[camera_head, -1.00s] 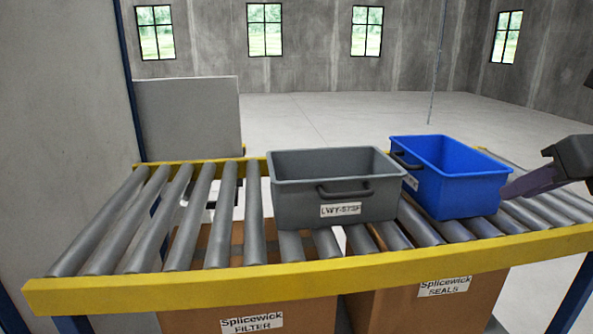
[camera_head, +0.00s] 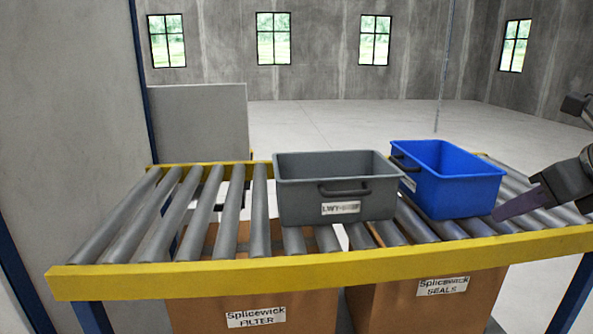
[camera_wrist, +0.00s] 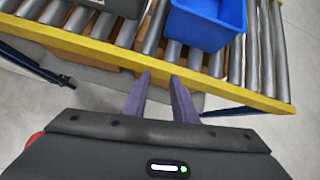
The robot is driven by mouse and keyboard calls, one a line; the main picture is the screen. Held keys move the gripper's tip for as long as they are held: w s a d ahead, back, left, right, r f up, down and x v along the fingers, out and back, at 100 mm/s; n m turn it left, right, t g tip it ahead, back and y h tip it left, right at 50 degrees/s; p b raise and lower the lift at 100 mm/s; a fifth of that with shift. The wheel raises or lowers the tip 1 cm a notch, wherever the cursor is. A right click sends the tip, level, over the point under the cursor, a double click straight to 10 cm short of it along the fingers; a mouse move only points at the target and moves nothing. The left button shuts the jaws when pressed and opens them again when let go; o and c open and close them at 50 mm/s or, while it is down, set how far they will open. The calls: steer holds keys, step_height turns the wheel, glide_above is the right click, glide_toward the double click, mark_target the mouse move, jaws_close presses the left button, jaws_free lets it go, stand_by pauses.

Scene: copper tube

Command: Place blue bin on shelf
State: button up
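The blue bin (camera_head: 447,182) stands upright on the roller conveyor, right of a grey bin. In the wrist view the blue bin (camera_wrist: 208,28) is at the top, beyond the yellow rail. My gripper (camera_head: 508,207) is at the right in the head view, low beside the bin's right side. In the wrist view my gripper (camera_wrist: 161,77) has two purple fingers with a gap between them and nothing in it. The fingers point toward the rail and are short of the bin. I cannot make out a shelf clearly.
The roller conveyor (camera_head: 160,274) has a yellow front rail and empty rollers at left. The grey bin (camera_head: 338,200) stands close against the blue one. Cardboard boxes (camera_head: 250,300) (camera_head: 440,305) sit below. A grey panel (camera_head: 200,125) stands behind the left end. Open floor lies beyond.

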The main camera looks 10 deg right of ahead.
steer(key=w+a+f+n+g+y, duration=0.1)
steer(key=w+a+f+n, duration=0.2)
steer(key=a+f+n, duration=0.35)
steer(key=w+a+f+n+g, duration=0.1)
steer(key=w+a+f+n, duration=0.35)
steer(key=a+n, duration=0.2)
steer(key=s+a+f+n, duration=0.5)
steer(key=a+n, duration=0.3)
steer(key=n, duration=0.3)
steer(key=s+a+f+n, duration=0.5)
steer(key=a+f+n, duration=0.2)
steer(key=a+n, duration=0.2)
steer(key=shift+s+a+f+n+g, duration=0.3)
steer(key=shift+s+n+g, duration=0.1)
steer(key=shift+n, duration=0.8)
steer(key=shift+d, duration=0.1)
